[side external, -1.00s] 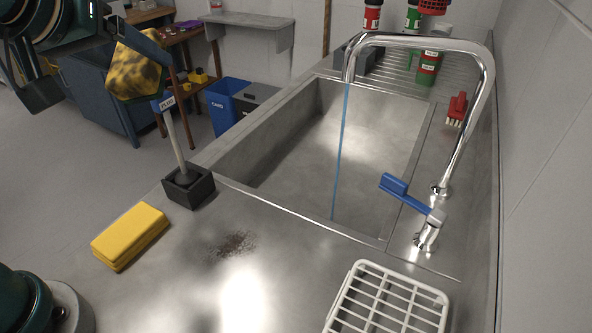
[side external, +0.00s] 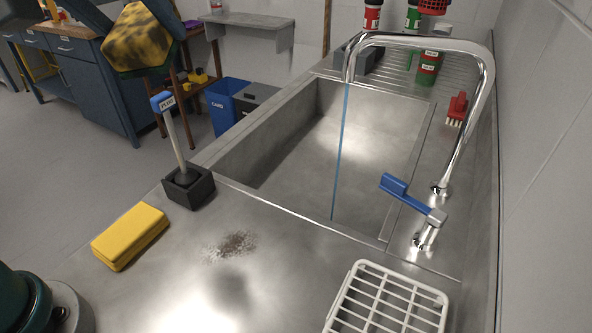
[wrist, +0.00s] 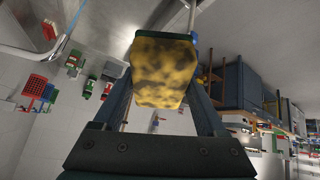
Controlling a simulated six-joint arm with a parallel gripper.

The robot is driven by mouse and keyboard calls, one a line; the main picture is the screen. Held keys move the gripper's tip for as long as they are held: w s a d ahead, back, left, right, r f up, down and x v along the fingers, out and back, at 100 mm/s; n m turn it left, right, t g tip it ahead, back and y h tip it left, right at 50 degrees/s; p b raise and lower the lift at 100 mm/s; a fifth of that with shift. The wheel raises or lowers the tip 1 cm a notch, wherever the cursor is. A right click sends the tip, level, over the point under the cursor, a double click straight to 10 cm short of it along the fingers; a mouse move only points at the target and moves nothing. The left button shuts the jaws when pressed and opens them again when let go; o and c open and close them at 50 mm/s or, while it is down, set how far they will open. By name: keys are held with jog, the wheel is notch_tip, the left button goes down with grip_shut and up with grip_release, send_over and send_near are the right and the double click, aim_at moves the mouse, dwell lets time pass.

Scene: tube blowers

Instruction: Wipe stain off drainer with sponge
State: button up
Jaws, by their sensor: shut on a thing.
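My gripper (side external: 138,38) is shut on a yellow sponge (side external: 146,52) with dark blotches. It holds the sponge raised in the air at the top left of the side view, well above the drainer (side external: 290,275). The wrist view also shows the sponge (wrist: 160,68) between the two dark fingers of my gripper (wrist: 162,85). The stain (side external: 230,246) is a small speckled grey-brown patch on the steel drainer, left of the white rack. Nothing covers the stain, and the sponge is apart from it.
A yellow block (side external: 130,236) lies left of the stain. A plunger (side external: 178,145) stands in a dark holder (side external: 188,188) behind it. The white rack (side external: 388,298) is at the right. The sink basin (side external: 330,160) and tall tap (side external: 470,130) lie beyond. The drainer around the stain is clear.

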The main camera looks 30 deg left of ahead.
jog(key=s+d+g, duration=0.3)
jog(key=s+d, duration=0.4)
jog(key=d, duration=0.1)
notch_tip(320, 180, down, 23)
jog(key=g, duration=0.1)
jog(key=shift+w, duration=0.2)
dwell(0.5)
